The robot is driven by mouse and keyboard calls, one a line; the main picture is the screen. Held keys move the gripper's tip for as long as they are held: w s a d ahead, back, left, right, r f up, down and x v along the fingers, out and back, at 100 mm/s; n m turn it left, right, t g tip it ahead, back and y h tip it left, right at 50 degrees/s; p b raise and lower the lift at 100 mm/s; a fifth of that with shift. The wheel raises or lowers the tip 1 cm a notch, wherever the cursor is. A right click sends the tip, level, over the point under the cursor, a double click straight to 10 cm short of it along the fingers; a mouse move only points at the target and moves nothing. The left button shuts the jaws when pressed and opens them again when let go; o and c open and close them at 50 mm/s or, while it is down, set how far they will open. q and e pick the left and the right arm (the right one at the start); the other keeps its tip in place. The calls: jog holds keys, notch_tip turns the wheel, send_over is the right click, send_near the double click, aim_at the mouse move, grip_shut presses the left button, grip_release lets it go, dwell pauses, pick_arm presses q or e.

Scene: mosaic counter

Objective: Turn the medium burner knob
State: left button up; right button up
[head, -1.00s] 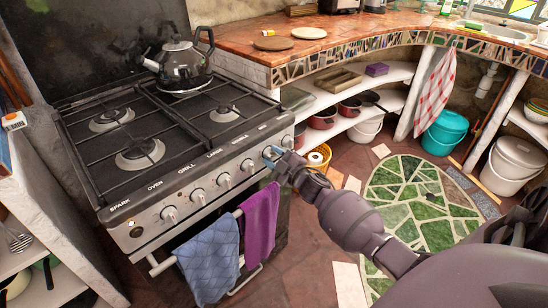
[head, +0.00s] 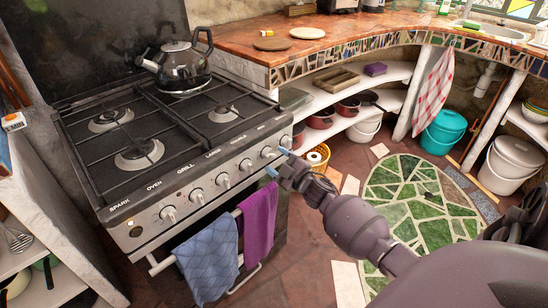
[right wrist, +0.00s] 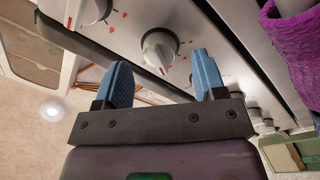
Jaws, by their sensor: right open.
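The stove's front panel (head: 182,205) carries a row of pale round knobs. The labels toward its right end are too small to read, so I cannot tell for sure which knob is the medium one. My right gripper (head: 278,162) is in front of the right part of the row, its blue fingers open and empty. In the head view a knob (head: 267,152) lies just beyond the fingers. In the right wrist view the fingers (right wrist: 163,82) are spread, with a white knob (right wrist: 158,50) between and beyond them, apart from both. My left gripper is out of view.
A blue towel (head: 209,258) and a purple towel (head: 259,213) hang on the oven rail below the knobs. A black kettle (head: 182,68) stands on a back burner. Another knob (right wrist: 88,10) is beside the nearer one in the wrist view.

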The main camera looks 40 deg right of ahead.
jog(key=s+p, duration=0.1)
jog(key=s, duration=0.7)
jog(key=shift+s+d+f, duration=0.15)
jog(key=shift+s+f, duration=0.05)
jog(key=shift+s, duration=0.05)
grip_shut()
dwell(1.5)
